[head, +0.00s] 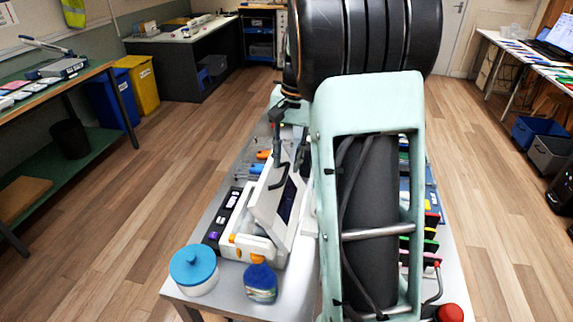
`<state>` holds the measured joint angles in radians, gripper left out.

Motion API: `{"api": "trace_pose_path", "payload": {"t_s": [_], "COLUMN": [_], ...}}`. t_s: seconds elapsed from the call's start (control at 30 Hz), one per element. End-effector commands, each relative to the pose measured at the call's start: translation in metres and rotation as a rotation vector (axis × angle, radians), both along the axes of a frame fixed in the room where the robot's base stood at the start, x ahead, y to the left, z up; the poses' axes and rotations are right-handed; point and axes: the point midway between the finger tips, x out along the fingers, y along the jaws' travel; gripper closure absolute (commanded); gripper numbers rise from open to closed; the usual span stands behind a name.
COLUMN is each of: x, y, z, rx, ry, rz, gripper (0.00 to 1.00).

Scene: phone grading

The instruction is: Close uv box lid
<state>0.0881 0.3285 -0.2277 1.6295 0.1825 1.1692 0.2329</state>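The UV box (254,246) is white with orange parts and stands near the front left of the grey table. Its white lid (266,204) is raised and steeply tilted, with a dark panel (288,201) on the side facing right. My gripper (284,180) is dark and reaches down at the lid's far, upper end. Its fingers overlap the lid in the picture; I cannot tell whether they touch it. Their opening is too small and partly covered to read. My pale green arm link hides the area right of the box.
A white tub with a blue lid (194,269) and a blue bottle (260,281) stand close in front of the box. A dark-and-white device (221,226) lies to its left. Coloured items (431,220) and a red knob (451,313) are at right. Wooden floor is open on both sides.

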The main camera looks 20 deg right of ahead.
Motion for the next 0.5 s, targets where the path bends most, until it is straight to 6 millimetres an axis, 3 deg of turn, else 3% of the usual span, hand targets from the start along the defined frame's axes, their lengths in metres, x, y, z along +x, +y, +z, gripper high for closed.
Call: {"api": "trace_pose_path", "payload": {"t_s": [0.2,0.5], "x": [0.001,0.002], "y": [0.002,0.002], "z": [-0.018,-0.020], "rx": [0.000,0.000], "ry": [0.000,-0.001], "rz": [0.000,0.000], "gripper": [0.74,0.75]}}
